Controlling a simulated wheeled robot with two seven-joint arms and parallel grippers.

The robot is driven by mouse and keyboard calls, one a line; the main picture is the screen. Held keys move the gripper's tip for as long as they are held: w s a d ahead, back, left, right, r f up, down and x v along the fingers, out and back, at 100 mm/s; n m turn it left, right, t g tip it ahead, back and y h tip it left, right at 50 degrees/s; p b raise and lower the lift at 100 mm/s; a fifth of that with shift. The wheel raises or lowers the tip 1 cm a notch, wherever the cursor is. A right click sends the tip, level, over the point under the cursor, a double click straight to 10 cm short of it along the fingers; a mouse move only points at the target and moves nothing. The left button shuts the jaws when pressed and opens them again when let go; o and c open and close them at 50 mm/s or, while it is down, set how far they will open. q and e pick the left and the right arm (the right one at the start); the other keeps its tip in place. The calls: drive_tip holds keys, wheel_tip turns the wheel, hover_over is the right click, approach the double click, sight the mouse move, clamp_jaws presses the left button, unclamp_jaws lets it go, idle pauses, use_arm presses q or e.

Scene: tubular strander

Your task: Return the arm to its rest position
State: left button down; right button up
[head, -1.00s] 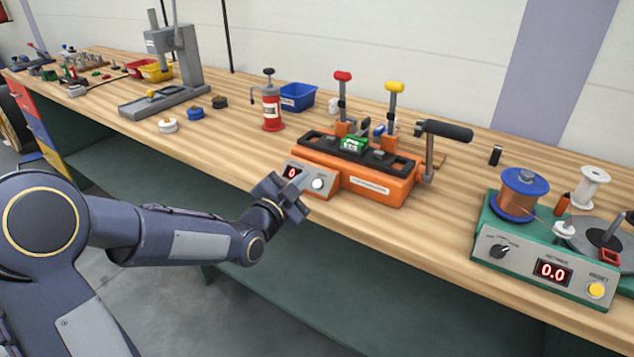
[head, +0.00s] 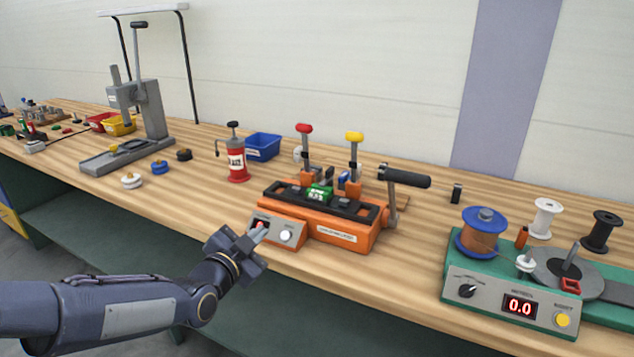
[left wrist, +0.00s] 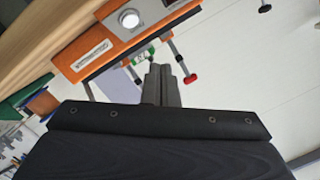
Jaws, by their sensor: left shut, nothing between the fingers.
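My left arm comes in from the left in the head view. Its gripper (head: 258,234) is shut and empty, in front of the control face of the orange machine (head: 345,233). The fingertips overlap the small red display (head: 261,224) in the picture, left of the white round button (head: 286,235); I cannot tell whether they touch. In the left wrist view the closed fingers (left wrist: 161,85) point toward the machine (left wrist: 105,48), with its white button (left wrist: 129,19) near the top. My right gripper is not in view.
The wooden bench (head: 215,205) runs across the view. A green winding unit (head: 505,300) with a copper spool (head: 480,235) stands at right. A red pump bottle (head: 236,160), a blue bin (head: 263,147) and a grey press (head: 140,125) stand at left. Space in front of the bench is free.

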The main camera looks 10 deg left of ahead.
use_arm(q)
drive_tip(key=s+a+r+n+g+y+p, duration=0.2)
drive_tip(key=s+a+r+n+g+p, duration=0.15)
drive_tip(key=s, duration=0.45)
drive_tip(key=s+d+n+g+h+p, duration=0.1)
drive_tip(key=s+n+g+p, duration=0.5)
drive_tip(key=s, duration=1.7)
drive_tip(key=shift+s+d+n+g+h, duration=0.35)
drive_tip(key=shift+d+n+g, duration=0.2)
drive_tip(key=shift+n, duration=0.5)
